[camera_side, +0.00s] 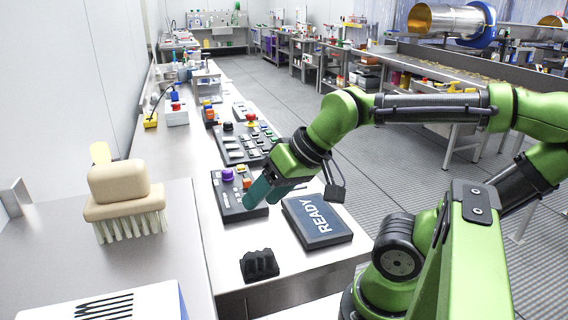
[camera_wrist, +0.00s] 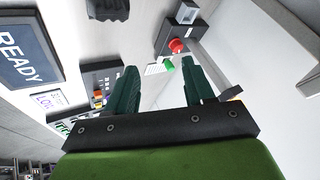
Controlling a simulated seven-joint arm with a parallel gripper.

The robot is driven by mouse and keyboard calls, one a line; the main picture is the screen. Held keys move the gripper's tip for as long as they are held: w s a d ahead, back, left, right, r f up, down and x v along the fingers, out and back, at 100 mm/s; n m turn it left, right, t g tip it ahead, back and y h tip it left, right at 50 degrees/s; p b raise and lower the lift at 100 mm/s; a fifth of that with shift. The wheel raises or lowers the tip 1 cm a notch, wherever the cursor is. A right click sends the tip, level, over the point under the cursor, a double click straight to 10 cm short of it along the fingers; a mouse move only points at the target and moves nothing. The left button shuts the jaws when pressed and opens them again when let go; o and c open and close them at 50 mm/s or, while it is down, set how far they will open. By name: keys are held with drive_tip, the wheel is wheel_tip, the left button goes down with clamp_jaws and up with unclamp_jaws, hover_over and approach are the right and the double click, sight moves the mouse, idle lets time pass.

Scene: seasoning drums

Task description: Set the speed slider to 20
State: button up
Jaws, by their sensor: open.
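I cannot clearly make out the speed slider in either view. A dark control panel (camera_side: 229,208) with a purple knob (camera_side: 228,174) and an orange button lies on the bench, partly hidden behind my gripper. My gripper (camera_side: 262,195) is above this panel's right side, its teal fingers pointing down and left. In the wrist view my gripper (camera_wrist: 160,75) is open, with a gap between the fingers and nothing held.
A READY screen (camera_side: 318,220) lies right of the panel; it also shows in the wrist view (camera_wrist: 24,55). A black ridged block (camera_side: 260,265) sits in front. A larger button panel (camera_side: 245,145) lies behind. A brush (camera_side: 125,195) stands left. A red-button box (camera_wrist: 177,45) shows in the wrist view.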

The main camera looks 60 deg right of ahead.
idle(0.3)
drive_tip(key=shift+c, duration=0.6)
drive_tip(key=m+g+h, duration=0.2)
drive_tip(key=m+g, duration=0.5)
drive_tip(key=m, duration=1.6)
hover_over(247, 179)
wheel_tip(247, 179, down, 17)
drive_tip(key=shift+a+r, duration=0.1)
